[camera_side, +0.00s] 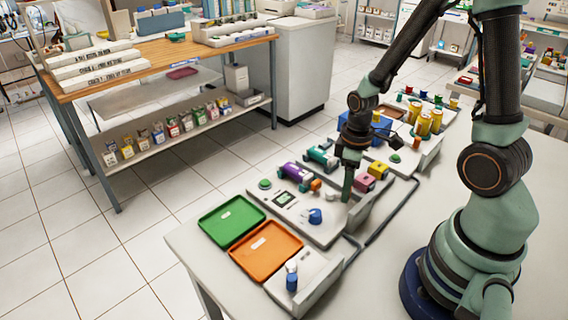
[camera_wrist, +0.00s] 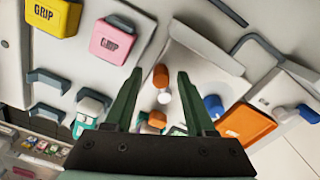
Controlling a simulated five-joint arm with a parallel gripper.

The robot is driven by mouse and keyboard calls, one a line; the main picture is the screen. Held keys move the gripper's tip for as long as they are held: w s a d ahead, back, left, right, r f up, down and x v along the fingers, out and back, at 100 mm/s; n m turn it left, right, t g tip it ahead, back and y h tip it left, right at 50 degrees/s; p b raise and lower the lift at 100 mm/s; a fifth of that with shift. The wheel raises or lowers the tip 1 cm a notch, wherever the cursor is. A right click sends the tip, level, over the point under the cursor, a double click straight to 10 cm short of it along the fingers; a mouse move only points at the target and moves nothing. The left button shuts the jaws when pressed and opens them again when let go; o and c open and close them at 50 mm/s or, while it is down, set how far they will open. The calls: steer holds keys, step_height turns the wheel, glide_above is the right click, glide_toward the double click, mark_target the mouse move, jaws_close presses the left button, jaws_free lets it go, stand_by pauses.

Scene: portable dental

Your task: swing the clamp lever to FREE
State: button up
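My gripper (camera_side: 347,184) points down over the grey device panel (camera_side: 325,232) in the side view. In the wrist view its two green fingers (camera_wrist: 159,74) are spread apart, with nothing held. Between them in that picture show an orange-capped part (camera_wrist: 160,76), a small white part (camera_wrist: 165,97) and a second orange part (camera_wrist: 156,119). A blue knob (camera_wrist: 213,106) sits right of the fingers; it also shows on the panel in the side view (camera_side: 315,215). I cannot tell which part is the clamp lever. No FREE mark is readable, and contact is unclear.
A green tray (camera_side: 231,222) and an orange tray (camera_side: 265,251) lie left of the panel. A blue-capped item (camera_side: 291,278) stands at the front. Pink (camera_side: 364,182) and yellow (camera_side: 378,169) blocks and a purple cylinder (camera_side: 298,176) stand behind. A dark tube runs along the right.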

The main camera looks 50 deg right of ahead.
steer(key=shift+r, duration=0.15)
step_height(320, 180, up, 12)
stand_by(0.5)
steer(key=a+r+m+t, duration=0.4)
steer(key=a+r+t, duration=0.1)
steer(key=r, duration=0.4)
steer(key=shift+a+m+t, duration=0.3)
steer(key=shift+a+m, duration=0.1)
steer(key=shift+a, duration=0.5)
